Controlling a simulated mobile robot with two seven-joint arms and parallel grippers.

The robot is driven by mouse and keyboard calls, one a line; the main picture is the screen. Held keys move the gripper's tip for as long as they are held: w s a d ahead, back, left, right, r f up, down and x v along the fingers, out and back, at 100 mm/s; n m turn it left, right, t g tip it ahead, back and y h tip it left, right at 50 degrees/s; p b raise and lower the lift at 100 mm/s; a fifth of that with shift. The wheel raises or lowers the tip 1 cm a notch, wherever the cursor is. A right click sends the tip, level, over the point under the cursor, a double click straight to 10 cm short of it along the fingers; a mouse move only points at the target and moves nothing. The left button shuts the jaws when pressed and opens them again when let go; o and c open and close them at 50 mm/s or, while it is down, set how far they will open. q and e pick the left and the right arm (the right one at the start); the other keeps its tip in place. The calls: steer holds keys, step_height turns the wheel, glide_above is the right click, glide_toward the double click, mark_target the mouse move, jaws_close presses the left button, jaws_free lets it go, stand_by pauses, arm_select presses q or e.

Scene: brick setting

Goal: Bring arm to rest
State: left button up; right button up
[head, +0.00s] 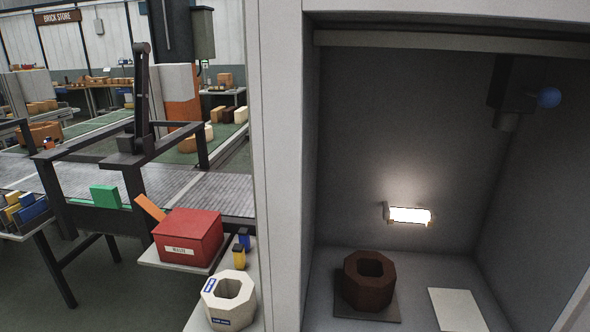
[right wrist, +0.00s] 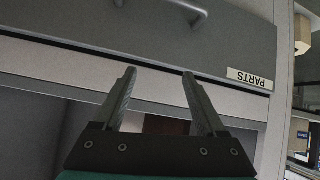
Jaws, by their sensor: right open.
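My right gripper (right wrist: 160,82) shows in the right wrist view. Its two fingers are spread apart, with nothing visible between them. Beyond the fingers is a grey panel (right wrist: 130,28) with a bar handle (right wrist: 187,12) and a label reading PARTS (right wrist: 249,79), which appears upside down. The fingertips overlap the panel's lower edge in the picture; I cannot tell whether they touch it. Neither gripper shows in the head view, and my left gripper is not seen at all.
In the head view, a grey booth holds a dark brown octagonal hollow block (head: 368,281), a white plate (head: 457,309) and a lit lamp (head: 409,215). Left of its wall stand a white hollow block (head: 229,300), a red box (head: 188,238) and a conveyor (head: 178,186).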

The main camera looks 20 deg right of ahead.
steer(key=s+a+f+n+g+y+b, duration=0.25)
steer(key=s+a+f, duration=0.4)
steer(key=f, duration=0.35)
steer(key=s+a+f+n+g+y+b, duration=0.1)
steer(key=s+a+f+g+b, duration=0.15)
steer(key=s+a+f, duration=0.5)
steer(key=s+a+f+n+g+b, duration=0.1)
steer(key=s+a+f, duration=0.2)
steer(key=s+f, duration=0.2)
steer(key=s+a+f+n+g+y+b, duration=0.1)
steer(key=s+a+f+n+g+b, duration=0.1)
steer(key=s+f, duration=0.3)
steer(key=shift+a+f+b, duration=0.3)
steer(key=shift+a+f, duration=0.55)
steer(key=shift+a, duration=0.05)
